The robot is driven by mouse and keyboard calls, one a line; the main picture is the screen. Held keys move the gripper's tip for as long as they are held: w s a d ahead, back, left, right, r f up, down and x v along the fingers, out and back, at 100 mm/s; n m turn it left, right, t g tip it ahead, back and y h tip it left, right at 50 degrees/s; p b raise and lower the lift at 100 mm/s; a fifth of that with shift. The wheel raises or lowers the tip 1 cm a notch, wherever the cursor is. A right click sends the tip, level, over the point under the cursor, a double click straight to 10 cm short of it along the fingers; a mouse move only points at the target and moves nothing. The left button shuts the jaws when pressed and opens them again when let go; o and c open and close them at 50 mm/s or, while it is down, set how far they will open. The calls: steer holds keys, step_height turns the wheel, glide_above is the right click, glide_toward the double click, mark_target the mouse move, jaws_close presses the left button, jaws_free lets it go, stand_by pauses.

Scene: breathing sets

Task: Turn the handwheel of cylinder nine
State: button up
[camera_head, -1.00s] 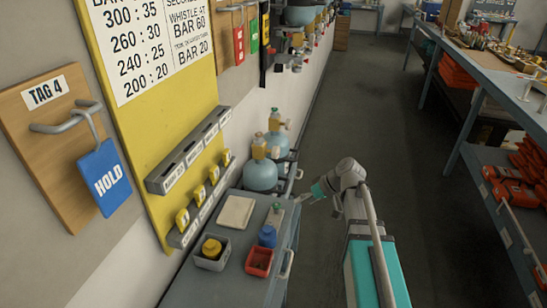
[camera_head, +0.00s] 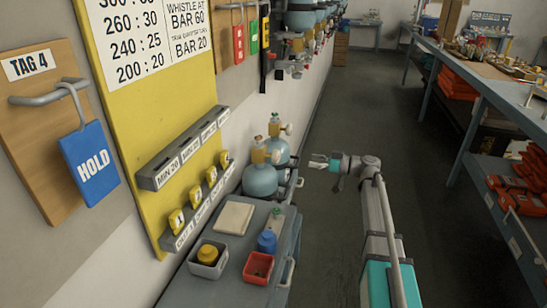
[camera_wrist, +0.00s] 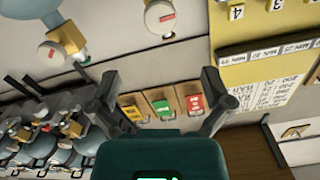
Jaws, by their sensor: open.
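Two pale blue cylinders with brass valves stand past the grey cart, a nearer one (camera_head: 260,180) and a farther one (camera_head: 279,150). I cannot read a nine on either. A pale handwheel (camera_head: 276,156) shows on the nearer valve. In the wrist view, two white handwheels with red marks, one at the top (camera_wrist: 163,17) and one at upper left (camera_wrist: 49,53), lie beyond the fingers. My gripper (camera_head: 313,162) is right of the cylinders, over the aisle, apart from them. Its fingers are spread and empty, also in the wrist view (camera_wrist: 158,76).
The grey cart (camera_head: 232,264) holds a grey bin (camera_head: 209,270), a red bin (camera_head: 257,279) and a blue bottle (camera_head: 267,242). A yellow board (camera_head: 130,110) is on the left wall. More cylinders (camera_head: 300,18) line the wall farther back. A bench (camera_head: 490,85) borders the aisle, whose floor is clear.

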mark_target(279, 155)
steer(key=shift+a, duration=0.15)
steer(key=x, duration=1.3)
steer(key=shift+a, duration=0.25)
steer(key=c, duration=1.1)
steer(key=shift+m, duration=0.4)
